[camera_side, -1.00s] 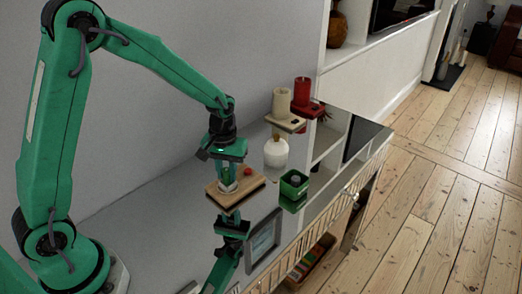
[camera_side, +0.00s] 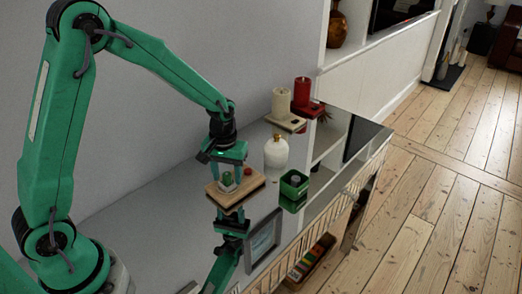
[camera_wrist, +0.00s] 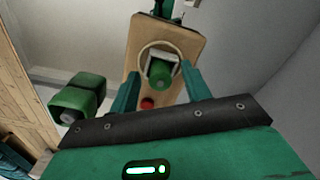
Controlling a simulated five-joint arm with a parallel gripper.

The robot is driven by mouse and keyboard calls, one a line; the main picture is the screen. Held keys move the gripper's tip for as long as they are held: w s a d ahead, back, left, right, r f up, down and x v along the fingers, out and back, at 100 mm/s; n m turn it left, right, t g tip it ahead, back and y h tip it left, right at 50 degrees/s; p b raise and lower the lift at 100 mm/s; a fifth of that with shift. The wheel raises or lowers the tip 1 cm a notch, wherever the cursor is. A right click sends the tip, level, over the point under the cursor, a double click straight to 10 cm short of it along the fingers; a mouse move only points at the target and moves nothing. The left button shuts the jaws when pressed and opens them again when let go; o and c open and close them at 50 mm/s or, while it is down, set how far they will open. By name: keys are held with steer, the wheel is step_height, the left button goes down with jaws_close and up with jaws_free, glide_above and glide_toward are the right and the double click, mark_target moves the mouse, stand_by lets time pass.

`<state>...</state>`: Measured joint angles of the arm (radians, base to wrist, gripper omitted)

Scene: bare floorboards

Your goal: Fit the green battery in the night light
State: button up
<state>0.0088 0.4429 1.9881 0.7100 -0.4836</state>
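The green battery (camera_wrist: 161,74) stands in a pale, square-walled holder inside a round ring on a wooden base (camera_wrist: 185,35), which I take to be the night light. In the side view, the battery (camera_side: 227,179) shows as a small green top over the light holder on the wooden base (camera_side: 214,193). A red knob (camera_wrist: 147,103) sits on the base beside the ring. My gripper (camera_wrist: 160,80) is open, its fingers on either side of the battery with gaps visible. In the side view, my gripper (camera_side: 229,170) is low over the base. How deep the battery sits is hard to tell.
The cabinet top left of the base is clear.

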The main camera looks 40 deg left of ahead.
steer(key=shift+r, duration=3.5)
steer(key=shift+s+r, duration=0.25)
steer(key=shift+r, duration=0.25)
steer(key=s+r+m+t, duration=0.2)
steer(key=s+r, duration=0.4)
steer(key=s, duration=0.3)
steer(key=s+r+m+t, duration=0.3)
steer(key=s+r, duration=0.3)
steer(key=s, duration=0.3)
steer(key=shift+s+a+r+t, duration=0.2)
steer(key=shift+s+t, duration=0.1)
steer(key=shift+s, duration=0.05)
steer(key=shift+c, duration=0.5)
